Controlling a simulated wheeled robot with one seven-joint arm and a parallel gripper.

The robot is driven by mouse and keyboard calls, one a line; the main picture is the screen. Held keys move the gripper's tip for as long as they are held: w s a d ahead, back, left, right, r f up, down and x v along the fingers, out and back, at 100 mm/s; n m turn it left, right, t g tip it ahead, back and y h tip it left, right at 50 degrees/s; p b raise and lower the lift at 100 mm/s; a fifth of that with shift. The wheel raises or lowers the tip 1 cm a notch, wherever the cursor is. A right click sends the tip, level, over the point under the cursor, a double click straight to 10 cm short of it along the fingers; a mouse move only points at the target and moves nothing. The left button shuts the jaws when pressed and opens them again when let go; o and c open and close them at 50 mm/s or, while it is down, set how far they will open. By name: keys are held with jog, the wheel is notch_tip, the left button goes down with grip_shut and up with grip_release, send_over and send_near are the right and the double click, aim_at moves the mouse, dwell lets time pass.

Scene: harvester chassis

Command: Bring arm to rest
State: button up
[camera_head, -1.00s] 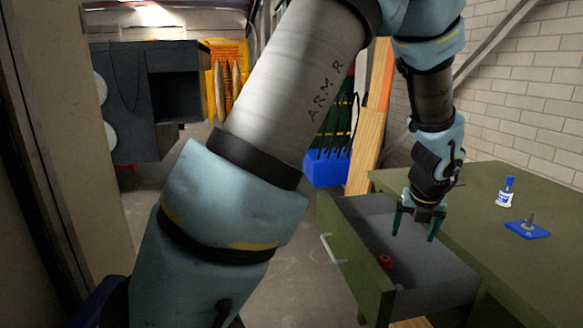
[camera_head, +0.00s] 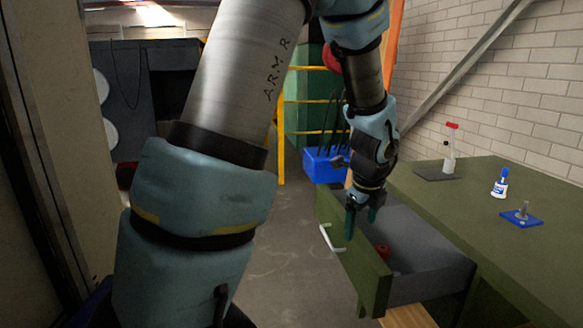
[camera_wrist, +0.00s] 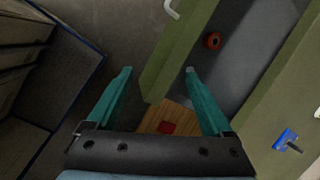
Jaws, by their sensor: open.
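My gripper (camera_head: 361,217) points down above the front edge of an open drawer (camera_head: 425,256) in the green workbench, in the head view. Its teal fingers are spread apart with nothing between them. In the wrist view my gripper (camera_wrist: 160,95) also shows open and empty, with the green drawer front (camera_wrist: 178,50) beyond the fingertips. My arm crosses the left and middle of the head view and hides part of the room. A red round object (camera_head: 382,251) lies inside the drawer; it also shows in the wrist view (camera_wrist: 212,41).
A blue bin (camera_head: 322,164) stands behind. The floor (camera_head: 285,245) left of the drawer is clear.

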jog(key=s+a+f+n+g+b, duration=0.1)
jog(key=s+a+n, duration=0.3)
jog(key=a+n, duration=0.7)
jog(key=s+a+f+n+b, duration=0.2)
jog(key=s+a+n+b, duration=0.1)
jog(key=a+n, duration=0.9)
jog(key=s+n, duration=0.1)
jog(key=n, duration=0.3)
jog(key=shift+s+n+g, duration=0.2)
jog(key=shift+n+g, duration=0.1)
jog(key=shift+g, duration=0.1)
